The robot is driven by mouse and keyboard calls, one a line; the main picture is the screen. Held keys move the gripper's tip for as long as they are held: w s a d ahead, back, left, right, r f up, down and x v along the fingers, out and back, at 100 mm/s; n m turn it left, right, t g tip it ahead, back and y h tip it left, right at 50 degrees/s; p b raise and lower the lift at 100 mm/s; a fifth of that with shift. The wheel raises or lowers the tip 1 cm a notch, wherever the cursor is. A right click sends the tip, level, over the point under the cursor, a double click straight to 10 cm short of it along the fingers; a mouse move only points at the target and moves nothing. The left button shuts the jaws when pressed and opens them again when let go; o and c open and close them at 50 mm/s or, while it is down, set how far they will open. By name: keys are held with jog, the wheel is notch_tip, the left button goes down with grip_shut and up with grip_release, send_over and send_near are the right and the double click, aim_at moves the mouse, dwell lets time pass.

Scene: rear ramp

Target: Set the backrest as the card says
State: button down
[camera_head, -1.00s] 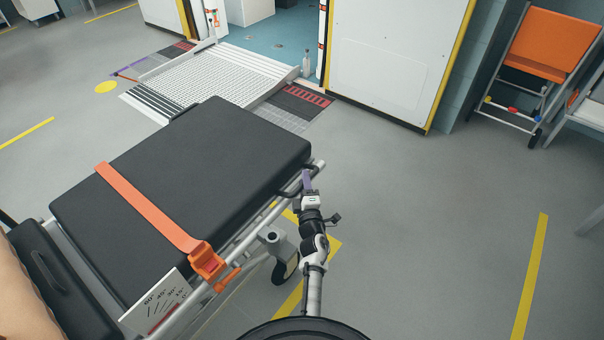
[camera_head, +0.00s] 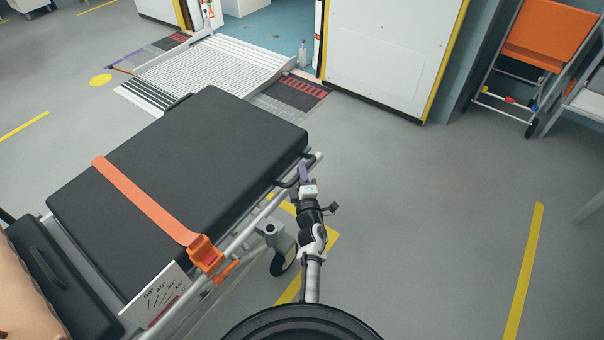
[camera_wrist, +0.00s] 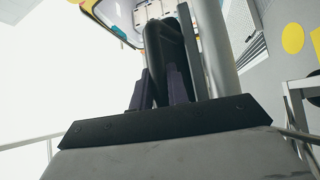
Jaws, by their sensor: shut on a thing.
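The black padded backrest (camera_head: 190,150) of the stretcher lies nearly flat in the head view, an orange strap across it. A white card (camera_head: 157,296) with angle marks, 60° and 45° among them, stands at the near side; its smaller marks and red part are too small to read surely. My gripper (camera_head: 304,173) is at the backrest's far right corner, by a black handle (camera_head: 288,183). In the wrist view, my purple fingers (camera_wrist: 158,90) are shut around the black handle bar (camera_wrist: 160,45), beside a grey metal tube.
An orange buckle (camera_head: 206,254) sits on the strap near the side rail (camera_head: 248,238). A person's bare skin (camera_head: 25,295) shows at the lower left. A ramp (camera_head: 205,72) leads to a doorway beyond. Floor to the right is clear up to an orange folding chair (camera_head: 548,32).

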notch_tip(320, 180, up, 14)
jog(key=s+a+n+t+y+p, duration=0.1)
jog(key=s+n+p, duration=0.1)
jog(key=p, duration=0.1)
jog(key=shift+a+f+t, duration=0.15)
jog(key=shift+a+t, duration=0.2)
jog(key=shift+t, duration=0.05)
jog(key=c, duration=1.4)
grip_release()
jog(key=shift+o, duration=0.2)
jog(key=shift+f, duration=0.1)
jog(key=shift+s+f, duration=0.15)
